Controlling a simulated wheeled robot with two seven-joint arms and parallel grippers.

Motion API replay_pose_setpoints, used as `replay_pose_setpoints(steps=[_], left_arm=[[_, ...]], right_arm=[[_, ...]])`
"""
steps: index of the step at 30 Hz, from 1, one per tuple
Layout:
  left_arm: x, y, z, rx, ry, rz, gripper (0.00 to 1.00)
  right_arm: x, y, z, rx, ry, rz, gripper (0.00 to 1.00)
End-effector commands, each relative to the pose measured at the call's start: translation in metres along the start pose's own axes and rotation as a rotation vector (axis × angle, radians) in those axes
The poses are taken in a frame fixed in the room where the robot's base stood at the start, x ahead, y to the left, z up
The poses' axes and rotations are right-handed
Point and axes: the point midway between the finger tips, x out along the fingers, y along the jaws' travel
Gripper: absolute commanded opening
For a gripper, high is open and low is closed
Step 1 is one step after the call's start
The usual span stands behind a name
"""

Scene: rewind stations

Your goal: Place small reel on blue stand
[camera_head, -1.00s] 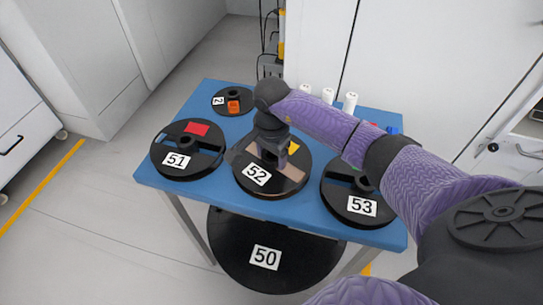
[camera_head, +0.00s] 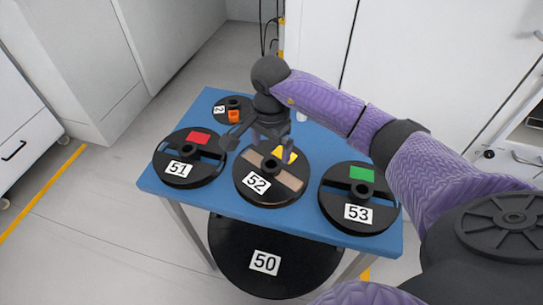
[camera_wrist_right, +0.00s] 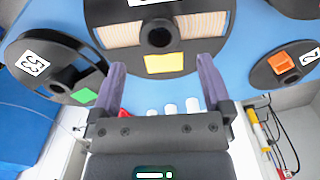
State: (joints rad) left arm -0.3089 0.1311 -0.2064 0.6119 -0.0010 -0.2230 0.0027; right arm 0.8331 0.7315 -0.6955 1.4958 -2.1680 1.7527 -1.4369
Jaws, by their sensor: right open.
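The blue stand (camera_head: 150,181) is a blue-topped table. A small black reel labelled 2 (camera_head: 220,105), with an orange block on it, lies at its back left; it also shows in the wrist view (camera_wrist_right: 262,75). Along the front lie black reels 51 (camera_head: 168,178), 52 (camera_head: 244,193) and 53 (camera_head: 335,205), tagged red, yellow and green. Reel 52 has a tan band and shows in the wrist view (camera_wrist_right: 189,15). My right gripper (camera_head: 262,149) is open and empty above the back of reel 52, fingers apart; it also shows in the wrist view (camera_wrist_right: 158,66). My left gripper is out of sight.
A large black reel labelled 50 (camera_head: 230,245) is below the table's front edge. White pegs (camera_wrist_right: 170,109) and a red item (camera_wrist_right: 122,113) show in the wrist view; my right arm hides most of that back edge in the head view. Cabinets stand behind and left.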

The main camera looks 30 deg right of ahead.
Motion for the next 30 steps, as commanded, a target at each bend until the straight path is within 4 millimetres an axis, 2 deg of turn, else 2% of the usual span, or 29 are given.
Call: replay_pose_setpoints(steps=[1, 3, 7, 21, 23, 25, 26, 28, 29, 30], left_arm=[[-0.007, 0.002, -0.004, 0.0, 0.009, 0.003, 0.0], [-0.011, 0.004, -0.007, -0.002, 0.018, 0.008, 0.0], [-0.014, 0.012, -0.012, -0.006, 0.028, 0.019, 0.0], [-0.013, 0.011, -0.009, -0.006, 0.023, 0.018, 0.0], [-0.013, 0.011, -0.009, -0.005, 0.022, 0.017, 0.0], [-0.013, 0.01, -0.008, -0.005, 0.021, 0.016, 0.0], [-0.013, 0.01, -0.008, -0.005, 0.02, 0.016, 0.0], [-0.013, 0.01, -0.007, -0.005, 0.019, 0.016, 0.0], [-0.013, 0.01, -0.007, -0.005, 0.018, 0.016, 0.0], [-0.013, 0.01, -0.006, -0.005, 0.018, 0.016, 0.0]], right_arm=[[-0.018, -0.001, 0.0, -0.002, 0.002, -0.005, 1.0], [-0.033, 0.0, 0.0, -0.001, 0.002, -0.004, 1.0], [-0.05, 0.0, 0.0, -0.001, 0.0, -0.001, 1.0], [-0.054, 0.0, 0.0, -0.001, -0.001, 0.001, 1.0], [-0.051, -0.002, 0.006, -0.002, -0.022, -0.013, 1.0], [-0.043, -0.011, 0.032, -0.004, -0.124, -0.079, 1.0], [-0.039, -0.017, 0.051, 0.002, -0.204, -0.126, 1.0], [-0.037, -0.032, 0.115, 0.062, -0.494, -0.258, 1.0], [-0.044, -0.038, 0.146, 0.118, -0.66, -0.313, 1.0], [-0.062, -0.043, 0.185, 0.234, -0.92, -0.375, 1.0]])
